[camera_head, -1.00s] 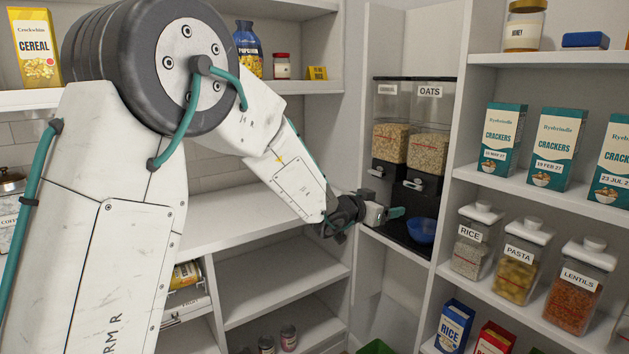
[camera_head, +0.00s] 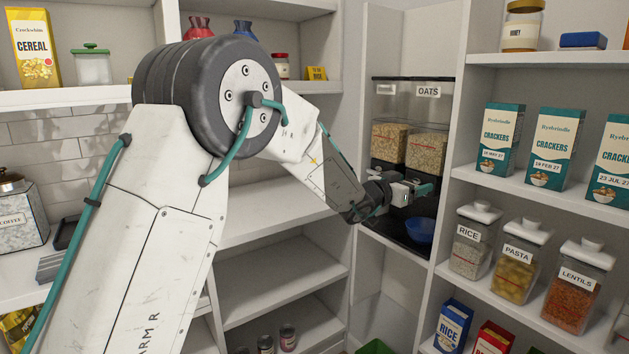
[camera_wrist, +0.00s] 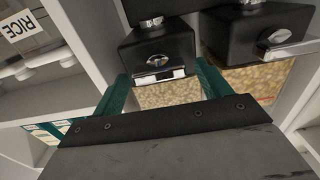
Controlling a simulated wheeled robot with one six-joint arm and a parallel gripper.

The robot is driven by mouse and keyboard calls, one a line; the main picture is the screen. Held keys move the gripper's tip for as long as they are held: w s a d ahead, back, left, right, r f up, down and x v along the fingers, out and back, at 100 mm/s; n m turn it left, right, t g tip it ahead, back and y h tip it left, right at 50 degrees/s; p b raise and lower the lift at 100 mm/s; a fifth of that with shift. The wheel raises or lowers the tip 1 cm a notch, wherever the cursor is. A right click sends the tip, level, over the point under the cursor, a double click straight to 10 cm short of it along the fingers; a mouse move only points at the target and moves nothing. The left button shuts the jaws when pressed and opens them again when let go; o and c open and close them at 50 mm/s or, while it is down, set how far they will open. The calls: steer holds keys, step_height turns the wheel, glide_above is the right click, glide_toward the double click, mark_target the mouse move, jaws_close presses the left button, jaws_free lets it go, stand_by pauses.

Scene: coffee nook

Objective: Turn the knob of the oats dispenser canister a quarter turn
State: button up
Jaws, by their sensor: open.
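The oats dispenser canister (camera_head: 427,150) is the right one of two clear canisters on a black stand in the head view. It is part filled with pale oats. In the wrist view, which is turned over, its silver knob (camera_wrist: 158,74) sits on a black housing (camera_wrist: 157,45). My gripper (camera_head: 411,188) is in front of the oats canister's lower part and hides its knob in the head view. In the wrist view my gripper (camera_wrist: 162,68) is open, with a teal finger on each side of the knob. I cannot tell whether either finger touches it.
The other canister (camera_head: 390,143) stands close on the left; its knob (camera_wrist: 280,39) shows in the wrist view. A blue bowl (camera_head: 419,230) sits on the stand's base below my gripper. A shelf with rice (camera_head: 470,250) and crackers (camera_head: 500,140) is close on the right.

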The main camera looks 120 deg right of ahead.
steer(key=shift+c, duration=0.3)
steer(key=c, duration=0.9)
steer(key=shift+a+f+m, duration=0.1)
steer(key=shift+m, duration=2.85)
steer(key=shift+a+f+m, duration=0.1)
steer(key=shift+f+m, duration=0.05)
steer(key=shift+m, duration=2.75)
steer(key=shift+a+f+m, duration=0.1)
steer(key=shift+m, duration=2.85)
